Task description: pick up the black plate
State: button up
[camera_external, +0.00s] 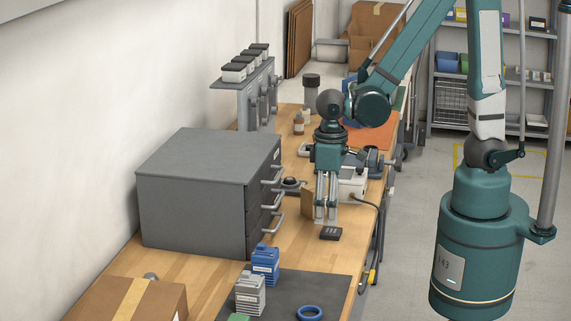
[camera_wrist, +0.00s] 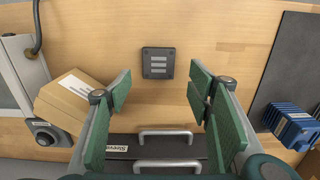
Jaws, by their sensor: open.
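The black plate (camera_external: 330,233) is a small dark square lying flat on the wooden bench, right of the grey drawer cabinet. In the wrist view it shows three pale bars on its face (camera_wrist: 158,62). My gripper (camera_external: 325,217) hangs pointing down just behind and above the plate. In the wrist view my gripper (camera_wrist: 160,90) has its green-padded fingers wide apart, with nothing between them. The plate lies beyond the fingertips there, roughly centred between them, and is fully visible.
The grey drawer cabinet (camera_external: 200,175) with protruding handles stands left of the plate. A cardboard box (camera_wrist: 75,98) and a pale device (camera_external: 352,184) with a cable are close by. Bare wood surrounds the plate.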

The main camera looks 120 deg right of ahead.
aim_at(330, 231)
jog(key=shift+s+f+b, duration=0.2)
jog(key=shift+f+b, duration=0.45)
jog(key=shift+f, duration=1.95)
jog(key=c, duration=1)
jog(key=shift+r, duration=0.2)
jog(key=shift+r+p, duration=1.1)
jog(key=shift+r, duration=3.7)
